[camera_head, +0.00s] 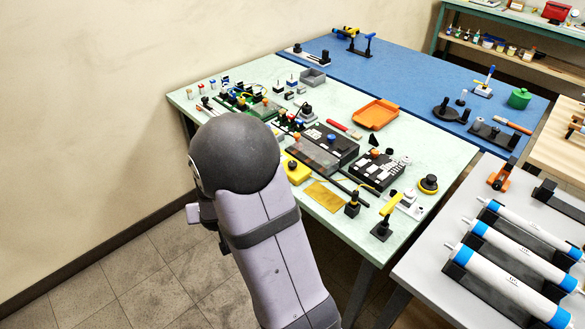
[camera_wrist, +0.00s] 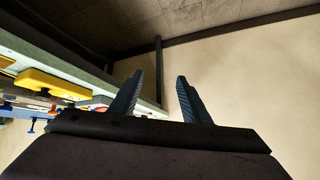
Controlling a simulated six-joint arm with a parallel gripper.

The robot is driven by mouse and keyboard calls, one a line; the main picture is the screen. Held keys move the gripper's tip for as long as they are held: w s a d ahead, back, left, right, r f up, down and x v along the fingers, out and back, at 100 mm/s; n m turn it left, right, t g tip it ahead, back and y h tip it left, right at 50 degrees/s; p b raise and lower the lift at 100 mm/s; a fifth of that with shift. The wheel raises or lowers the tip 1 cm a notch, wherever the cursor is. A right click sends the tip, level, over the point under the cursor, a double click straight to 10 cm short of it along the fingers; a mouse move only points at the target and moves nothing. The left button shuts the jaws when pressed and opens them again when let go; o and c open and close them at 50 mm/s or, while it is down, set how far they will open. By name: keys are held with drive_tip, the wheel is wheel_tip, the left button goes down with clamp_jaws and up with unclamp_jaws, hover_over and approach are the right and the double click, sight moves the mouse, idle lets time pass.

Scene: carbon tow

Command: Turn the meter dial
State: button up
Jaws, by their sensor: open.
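A yellow block-shaped device (camera_head: 297,169), which looks like the meter, lies near the front edge of the pale green table, partly covered by my arm. A yellow body (camera_wrist: 50,84), probably the same device, shows edge-on at the left of the wrist view.
The pale green table (camera_head: 449,158) is crowded with small parts, black boxes and an orange tray (camera_head: 376,113). A blue mat (camera_head: 400,75) lies at the back. White rolls (camera_head: 507,254) lie on the grey table at right. Free room is at left, before the wall.

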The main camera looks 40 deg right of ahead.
drive_tip(key=shift+s+d+f+m+h+b, duration=0.1)
drive_tip(key=shift+d+f+m+h+b, duration=0.2)
drive_tip(key=shift+d+m+h, duration=3.05)
drive_tip(key=shift+d+f+n+h+b, duration=0.35)
drive_tip(key=shift+d+n+h, duration=0.75)
drive_tip(key=shift+d, duration=5.55)
drive_tip(key=shift+s+d+f+m+h+b, duration=0.3)
drive_tip(key=shift+d+m+h, duration=1.35)
drive_tip(key=shift+d, duration=3.35)
drive_tip(key=shift+w+r+n+h, duration=0.15)
drive_tip(key=shift+w+n+h, duration=0.1)
drive_tip(key=shift+n+h, duration=0.25)
drive_tip(key=shift+c, duration=0.6)
drive_tip(key=c, duration=0.9)
